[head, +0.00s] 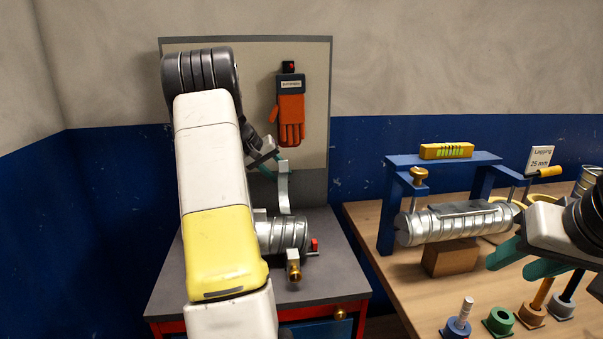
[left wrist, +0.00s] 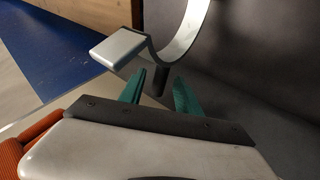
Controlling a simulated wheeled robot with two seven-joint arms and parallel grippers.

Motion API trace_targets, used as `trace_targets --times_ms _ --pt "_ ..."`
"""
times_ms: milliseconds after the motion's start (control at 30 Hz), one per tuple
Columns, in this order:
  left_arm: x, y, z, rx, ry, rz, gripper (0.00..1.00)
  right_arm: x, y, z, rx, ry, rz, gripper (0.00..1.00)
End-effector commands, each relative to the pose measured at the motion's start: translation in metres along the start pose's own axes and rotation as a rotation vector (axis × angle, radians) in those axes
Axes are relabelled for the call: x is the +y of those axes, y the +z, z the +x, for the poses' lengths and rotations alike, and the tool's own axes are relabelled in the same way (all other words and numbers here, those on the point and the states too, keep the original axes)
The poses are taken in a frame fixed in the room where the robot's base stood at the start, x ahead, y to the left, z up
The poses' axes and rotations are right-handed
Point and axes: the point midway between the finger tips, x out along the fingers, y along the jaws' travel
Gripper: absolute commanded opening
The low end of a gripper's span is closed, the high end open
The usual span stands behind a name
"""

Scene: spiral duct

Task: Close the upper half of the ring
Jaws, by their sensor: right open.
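The upper half of the ring (head: 284,192) is a curved pale metal band standing raised above a short ribbed duct piece (head: 290,233) on the left cabinet. In the left wrist view the band (left wrist: 187,38) curves across the top, with a grey block-shaped lug (left wrist: 118,46) at its end. My left gripper (head: 272,167) is beside the top of the band. In the left wrist view its teal fingers (left wrist: 158,92) are apart, with a dark stub showing between or beyond them; contact cannot be told. My right gripper (head: 528,258) is open at the right edge. My left arm hides the ring's lower part.
A brass knob (head: 294,270) and a red-tipped part (head: 314,245) sit beside the duct piece. An orange glove (head: 291,118) hangs on the back board. A long duct (head: 455,224) lies under a blue frame (head: 386,215) on the wooden bench (head: 400,290), with several tools in front.

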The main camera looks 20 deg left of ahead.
Motion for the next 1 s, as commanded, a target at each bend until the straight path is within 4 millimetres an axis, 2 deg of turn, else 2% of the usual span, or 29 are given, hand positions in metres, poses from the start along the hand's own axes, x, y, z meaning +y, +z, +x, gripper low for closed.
trace_targets --times_ms 167,400,1000 --pt "0.0001 0.0001 0.0003 0.0 0.0 0.0 0.4 0.0 0.0 0.0 0.0 0.0 0.0 0.41" --pt "0.0001 0.0 0.0 0.0 0.0 0.0 0.0 0.0 0.0 0.0 0.0 0.0 0.0 0.41" --pt "0.0002 0.0 -0.0003 0.0 0.0 0.0 0.0 0.0 0.0 0.0 0.0 0.0 0.0 0.41"
